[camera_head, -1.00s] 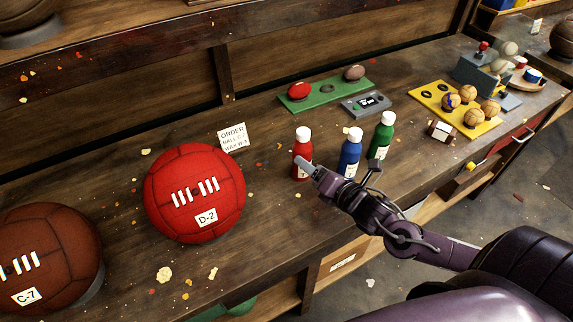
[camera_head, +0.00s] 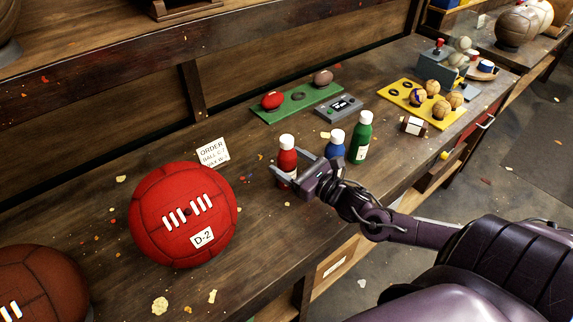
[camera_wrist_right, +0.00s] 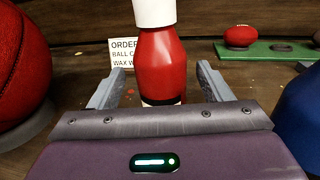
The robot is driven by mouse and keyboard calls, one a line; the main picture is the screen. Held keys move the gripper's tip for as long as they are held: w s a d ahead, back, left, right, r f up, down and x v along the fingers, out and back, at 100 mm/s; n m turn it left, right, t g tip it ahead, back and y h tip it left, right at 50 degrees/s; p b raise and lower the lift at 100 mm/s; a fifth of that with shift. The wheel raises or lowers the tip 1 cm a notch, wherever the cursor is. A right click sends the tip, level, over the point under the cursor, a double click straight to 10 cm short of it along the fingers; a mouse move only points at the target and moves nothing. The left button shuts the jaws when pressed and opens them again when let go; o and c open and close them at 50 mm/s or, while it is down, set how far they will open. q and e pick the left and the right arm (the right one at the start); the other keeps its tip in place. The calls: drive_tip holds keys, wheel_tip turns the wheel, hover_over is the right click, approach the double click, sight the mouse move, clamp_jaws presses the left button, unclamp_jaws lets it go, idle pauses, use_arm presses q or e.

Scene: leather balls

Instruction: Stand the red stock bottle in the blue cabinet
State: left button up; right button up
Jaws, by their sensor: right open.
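The red stock bottle (camera_head: 287,158), with a white cap, stands upright on the wooden bench. In the right wrist view the red bottle (camera_wrist_right: 163,65) is ahead of the palm, between the two finger lines. My right gripper (camera_head: 284,170) is open, with its fingers on either side of the bottle's lower part; contact cannot be told. The gripper's fingers also show in the right wrist view (camera_wrist_right: 160,88). A blue bottle (camera_head: 337,140) and a green bottle (camera_head: 361,139) stand to the right. No blue cabinet can be made out. My left gripper is not in view.
A red ball marked D-2 (camera_head: 180,225) and an order card (camera_head: 213,153) are left of the bottle. A green tray (camera_head: 262,114), a grey device (camera_head: 338,109) and a yellow tray (camera_head: 395,88) with balls lie behind. Bare bench lies in front of the bottle.

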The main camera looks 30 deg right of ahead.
drive_tip(key=shift+x, duration=1.65)
drive_tip(key=shift+f, duration=0.15)
drive_tip(key=shift+c, duration=0.4)
drive_tip(key=c, duration=1.3)
drive_tip(key=shift+o, duration=0.2)
drive_tip(key=shift+d, duration=0.1)
